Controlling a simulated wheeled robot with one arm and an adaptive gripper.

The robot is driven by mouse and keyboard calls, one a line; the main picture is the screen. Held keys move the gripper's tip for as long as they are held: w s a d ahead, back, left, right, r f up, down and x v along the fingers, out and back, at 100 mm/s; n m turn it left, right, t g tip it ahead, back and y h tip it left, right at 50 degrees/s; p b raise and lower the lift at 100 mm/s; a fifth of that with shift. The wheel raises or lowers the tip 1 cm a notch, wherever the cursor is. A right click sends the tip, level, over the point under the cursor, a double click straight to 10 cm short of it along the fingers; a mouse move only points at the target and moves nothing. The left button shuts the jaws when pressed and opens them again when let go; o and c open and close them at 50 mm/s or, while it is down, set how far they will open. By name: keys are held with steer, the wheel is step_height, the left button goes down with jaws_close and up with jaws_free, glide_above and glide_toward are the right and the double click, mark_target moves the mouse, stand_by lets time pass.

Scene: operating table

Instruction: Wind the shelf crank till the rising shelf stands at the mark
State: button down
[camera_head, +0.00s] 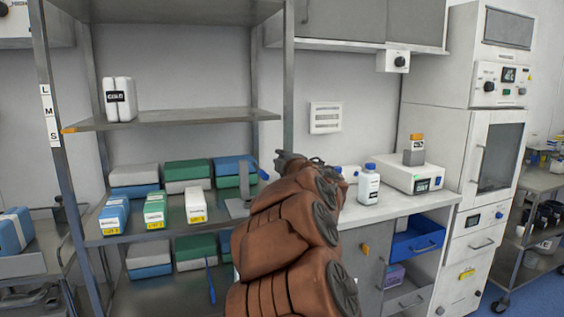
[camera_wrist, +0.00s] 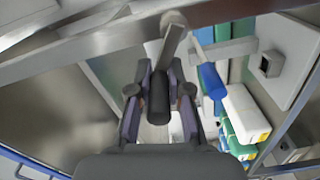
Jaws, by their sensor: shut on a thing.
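The rising shelf (camera_head: 180,118) is a grey metal board in the rack at left, with a white canister (camera_head: 119,98) standing on it. An orange pointer (camera_head: 68,130) at its left front corner is beside the L, M, S label strip (camera_head: 49,115), level with the upper part of the S. Which letter is the mark I cannot tell. My gripper (camera_head: 290,158) is at the rack's right front post, partly hidden by my arm. In the wrist view my gripper (camera_wrist: 159,82) is shut on the dark crank handle (camera_wrist: 158,102), joined to a metal crank arm (camera_wrist: 172,42).
Below the rising shelf, a fixed shelf (camera_head: 160,234) holds several blue, green and white boxes. A blue grip (camera_wrist: 212,80) sits close right of my fingers in the wrist view. A counter at right carries a white bottle (camera_head: 368,185) and a white device (camera_head: 405,173).

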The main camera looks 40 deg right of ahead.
steer(key=shift+f+n, duration=0.1)
steer(key=shift+n, duration=0.2)
steer(key=c, duration=1.1)
jaws_free()
steer(key=shift+s+a, duration=0.1)
steer(key=v, duration=1.1)
steer(key=shift+s+a, duration=0.15)
steer(key=shift+s, duration=0.2)
